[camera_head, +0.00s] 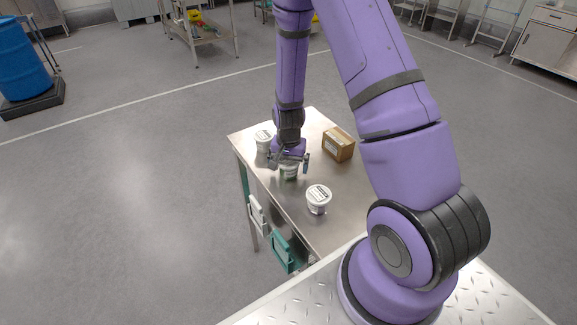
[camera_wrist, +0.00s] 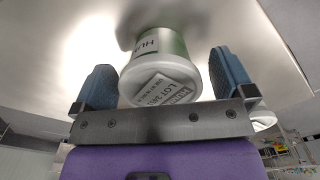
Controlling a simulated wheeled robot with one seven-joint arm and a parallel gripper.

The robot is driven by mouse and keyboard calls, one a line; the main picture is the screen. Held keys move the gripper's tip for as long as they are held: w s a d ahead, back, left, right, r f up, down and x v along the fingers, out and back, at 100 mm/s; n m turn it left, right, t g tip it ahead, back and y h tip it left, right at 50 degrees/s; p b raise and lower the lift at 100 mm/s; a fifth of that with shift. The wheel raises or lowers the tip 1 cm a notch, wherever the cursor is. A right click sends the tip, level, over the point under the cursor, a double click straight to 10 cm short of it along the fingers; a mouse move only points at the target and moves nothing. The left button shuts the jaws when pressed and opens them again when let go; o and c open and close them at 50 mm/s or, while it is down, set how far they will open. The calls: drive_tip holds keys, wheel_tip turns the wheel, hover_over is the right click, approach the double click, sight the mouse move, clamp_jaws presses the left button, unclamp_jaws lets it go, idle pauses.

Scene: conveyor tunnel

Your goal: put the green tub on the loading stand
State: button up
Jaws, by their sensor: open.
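The green tub (camera_head: 289,173) stands on a steel table, with a white lid and a green side. In the wrist view the tub (camera_wrist: 165,75) lies between my two blue finger pads, its lid towards me. My gripper (camera_head: 288,161) is open, with a finger on either side of the tub. I see a gap at the left pad; whether the right pad touches cannot be told. Part of the tub is hidden by my gripper in the head view. I cannot tell which surface is the loading stand.
The steel table (camera_head: 340,195) also bears a white-lidded tub (camera_head: 318,199) nearer me, another white-lidded tub (camera_head: 264,139) at the far left, and a brown box (camera_head: 338,144) to the right. White and green frames (camera_head: 282,251) hang at its left side. A blue drum (camera_head: 22,60) stands far left.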

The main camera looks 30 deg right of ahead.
drive_tip(key=s+a+r+n+t, duration=0.15)
drive_tip(key=s+r, duration=0.25)
drive_tip(key=r, duration=1.1)
drive_tip(key=s+a+r+n+t, duration=0.1)
drive_tip(key=s+a+r+n, duration=0.15)
drive_tip(key=r, duration=1.35)
drive_tip(key=s+a+r+n+t, duration=0.1)
drive_tip(key=s+r+n, duration=0.1)
drive_tip(key=s+r, duration=0.3)
drive_tip(key=s+a+r+n+t, duration=0.1)
drive_tip(key=s+r+n, duration=0.2)
drive_tip(key=s, duration=0.9)
wheel_tip(320, 180, up, 3)
drive_tip(key=shift+s+r+t, duration=0.1)
drive_tip(key=shift+s+t, duration=0.05)
drive_tip(key=shift+t, duration=0.2)
